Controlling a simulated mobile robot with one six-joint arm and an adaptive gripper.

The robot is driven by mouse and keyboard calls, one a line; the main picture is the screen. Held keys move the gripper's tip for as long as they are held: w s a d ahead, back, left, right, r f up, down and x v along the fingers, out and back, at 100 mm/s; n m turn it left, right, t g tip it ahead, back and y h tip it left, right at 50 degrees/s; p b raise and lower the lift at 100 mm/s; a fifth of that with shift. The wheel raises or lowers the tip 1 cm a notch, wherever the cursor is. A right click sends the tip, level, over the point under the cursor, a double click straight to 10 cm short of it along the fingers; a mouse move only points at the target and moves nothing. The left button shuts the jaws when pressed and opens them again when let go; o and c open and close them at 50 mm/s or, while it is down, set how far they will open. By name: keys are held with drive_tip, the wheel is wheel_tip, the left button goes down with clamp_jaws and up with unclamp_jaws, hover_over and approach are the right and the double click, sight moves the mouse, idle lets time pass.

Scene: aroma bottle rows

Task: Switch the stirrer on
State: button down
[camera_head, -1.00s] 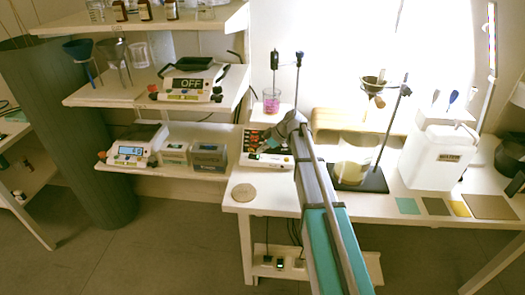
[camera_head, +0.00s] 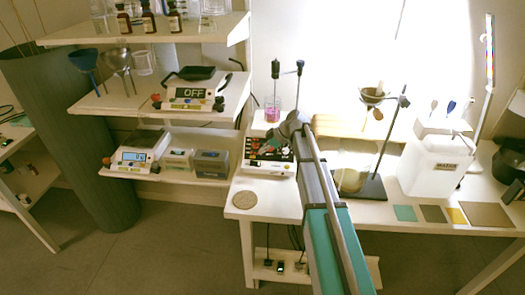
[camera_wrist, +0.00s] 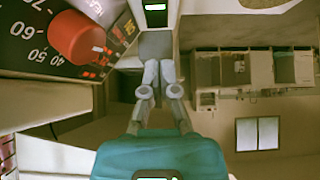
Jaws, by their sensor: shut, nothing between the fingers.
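The stirrer (camera_head: 270,170) is a white box with a dark front panel at the left end of the white bench. A beaker of pink liquid (camera_head: 272,113) stands on top of it. In the wrist view its dark dial face (camera_wrist: 30,45) fills the upper left, with a red knob (camera_wrist: 77,38) and printed numbers. My gripper (camera_wrist: 158,72) is shut and empty, with its fingertips right of the knob and apart from it in the picture. A small dark piece with a green light (camera_wrist: 155,6) shows beyond the tips. In the head view my wrist covers part of the panel.
A stand on a black base (camera_head: 370,187) and a white canister (camera_head: 435,165) are right of my arm. A round cork mat (camera_head: 244,200) lies at the bench's left front. Shelves at left hold a device reading OFF (camera_head: 190,93) and a scale (camera_head: 135,157).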

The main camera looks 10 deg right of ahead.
drive_tip(key=d+f+p+v, duration=0.1)
drive_tip(key=p+v, duration=0.4)
drive_tip(key=v, duration=0.5)
drive_tip(key=shift+s+d+p, duration=0.15)
drive_tip(key=shift+d+p, duration=0.1)
drive_tip(key=shift+p, duration=0.05)
drive_tip(key=shift+s+f, duration=0.1)
drive_tip(key=shift+f, duration=0.05)
drive_tip(key=s+a+m+g+h+p, duration=0.2)
drive_tip(key=s+a+m+h+p, duration=0.2)
drive_tip(key=s+m+h, duration=0.4)
drive_tip(key=shift+s+m, duration=3.5)
drive_tip(key=shift+s, duration=5.8)
drive_tip(key=c, duration=1.3)
unclamp_jaws()
drive_tip(key=shift+c, duration=0.2)
